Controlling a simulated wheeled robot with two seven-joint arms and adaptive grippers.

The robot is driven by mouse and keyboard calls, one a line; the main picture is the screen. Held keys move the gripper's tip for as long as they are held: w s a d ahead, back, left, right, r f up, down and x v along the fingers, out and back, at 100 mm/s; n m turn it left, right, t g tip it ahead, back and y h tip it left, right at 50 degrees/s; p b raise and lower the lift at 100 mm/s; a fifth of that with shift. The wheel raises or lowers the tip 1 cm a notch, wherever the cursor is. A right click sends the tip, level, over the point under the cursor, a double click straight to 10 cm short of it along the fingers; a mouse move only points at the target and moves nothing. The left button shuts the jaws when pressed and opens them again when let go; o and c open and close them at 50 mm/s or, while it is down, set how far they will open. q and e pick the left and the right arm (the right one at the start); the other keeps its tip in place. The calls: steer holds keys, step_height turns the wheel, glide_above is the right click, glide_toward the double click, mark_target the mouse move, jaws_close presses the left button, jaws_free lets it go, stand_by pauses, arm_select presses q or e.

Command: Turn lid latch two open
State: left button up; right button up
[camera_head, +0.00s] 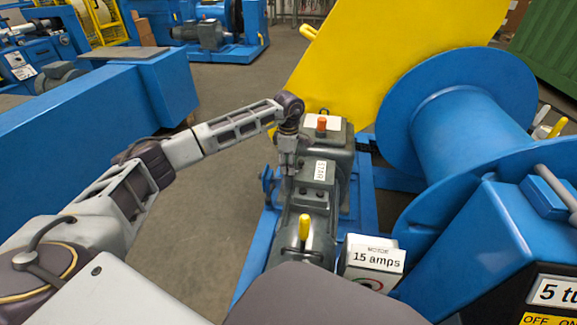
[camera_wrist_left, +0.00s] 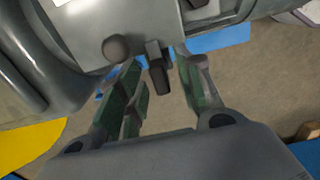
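In the left wrist view the gripper (camera_wrist_left: 162,66) is open, with one finger on each side of a small dark latch lever (camera_wrist_left: 158,75) that sticks out from the edge of the grey housing (camera_wrist_left: 140,22). I cannot tell whether a finger touches the lever. No number on the latch is visible. A round grey knob (camera_wrist_left: 116,47) sits left of the lever. The latch is hidden by my gripper in the head view. My right gripper is not in view.
A yellow-handled lever (camera_head: 304,228) and a "15 amps" motor box (camera_head: 372,262) stand nearer to me. A large blue spool (camera_head: 460,130) is at the right, a yellow guard (camera_head: 385,50) behind. Floor left of the blue base frame (camera_head: 258,255) is clear.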

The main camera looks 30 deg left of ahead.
arm_select(q)
jaws_close()
stand_by(0.3)
